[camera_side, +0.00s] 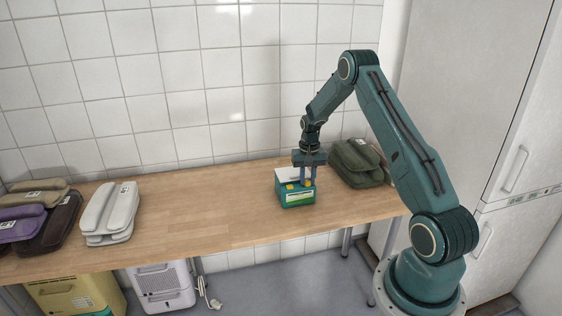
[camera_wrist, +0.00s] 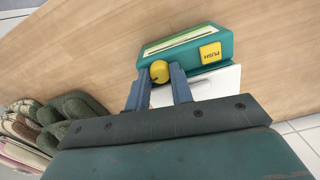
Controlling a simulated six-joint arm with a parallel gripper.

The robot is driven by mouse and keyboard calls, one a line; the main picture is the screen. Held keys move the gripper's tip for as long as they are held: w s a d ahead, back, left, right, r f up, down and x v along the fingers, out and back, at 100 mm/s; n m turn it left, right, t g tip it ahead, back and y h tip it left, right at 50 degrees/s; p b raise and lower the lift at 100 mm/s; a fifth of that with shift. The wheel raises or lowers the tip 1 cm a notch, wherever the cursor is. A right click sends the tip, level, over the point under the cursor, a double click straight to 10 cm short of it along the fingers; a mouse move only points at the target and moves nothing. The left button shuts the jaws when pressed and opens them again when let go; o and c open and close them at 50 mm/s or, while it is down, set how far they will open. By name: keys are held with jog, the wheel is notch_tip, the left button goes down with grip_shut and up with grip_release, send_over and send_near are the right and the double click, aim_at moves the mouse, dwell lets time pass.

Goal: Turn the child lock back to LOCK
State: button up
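A small green box (camera_side: 297,201) with a white top part (camera_side: 287,174) stands on the wooden bench. In the wrist view the box (camera_wrist: 216,42) shows a pale label, a yellow PUSH button (camera_wrist: 210,53) and a round yellow knob (camera_wrist: 159,71). My gripper (camera_wrist: 160,76) is at the knob, one finger on each side, with no clear gap between the fingertips and the knob. In the side view my gripper (camera_side: 308,180) points down onto the box from above. The knob's pointer and any LOCK marking cannot be read; the fingers partly cover the knob's surroundings.
A dark green folded bag (camera_side: 357,163) lies close to the right of the box. A white bag (camera_side: 110,213) and a purple bag (camera_side: 20,223) lie among others at the left of the bench (camera_side: 215,215). Between them and the box the bench is clear. A tiled wall stands behind.

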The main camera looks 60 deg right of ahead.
grip_shut()
jog(key=shift+n, duration=2.3)
jog(key=o, duration=0.6)
grip_release()
jog(key=shift+o, duration=0.2)
jog(key=shift+r, duration=0.15)
